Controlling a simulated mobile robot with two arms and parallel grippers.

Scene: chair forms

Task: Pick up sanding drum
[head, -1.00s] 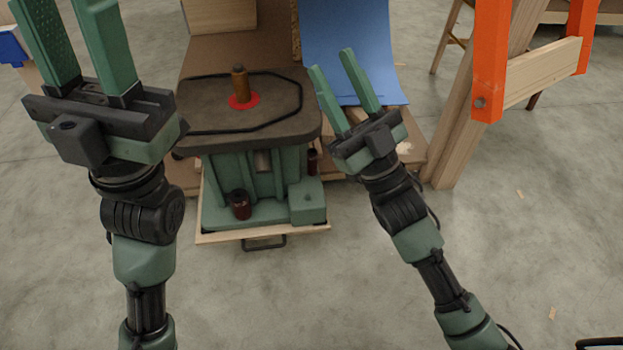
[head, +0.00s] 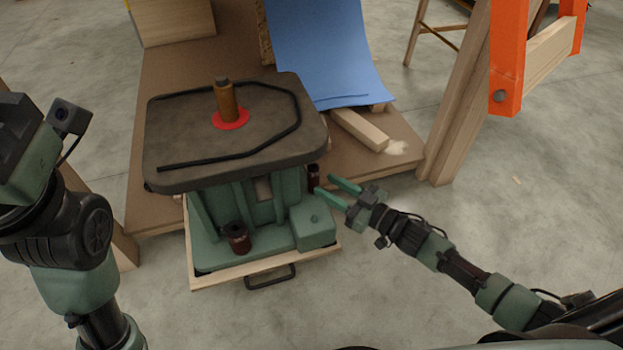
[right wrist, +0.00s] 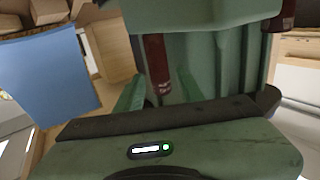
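Two dark red sanding drums stand on the green base of a sander: one at the front (head: 238,238), one at the right side (head: 313,178). A brown drum (head: 226,100) stands upright on the sander's top, in a red ring. My right gripper (head: 327,188) is open, with its fingers pointing left, close to the right-side drum; contact cannot be told. In the right wrist view, a dark red drum (right wrist: 158,65) shows beyond the gripper, and part of another (right wrist: 283,14) at the top right corner. My left gripper (head: 45,135) is at the left edge, its fingertips out of frame.
The sander's dark tabletop (head: 190,160) overhangs its green base. A blue sheet (head: 325,50) and a wood block (head: 360,130) lie behind it to the right. An orange and wood frame (head: 508,60) stands at the right. The concrete floor at the right front is open.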

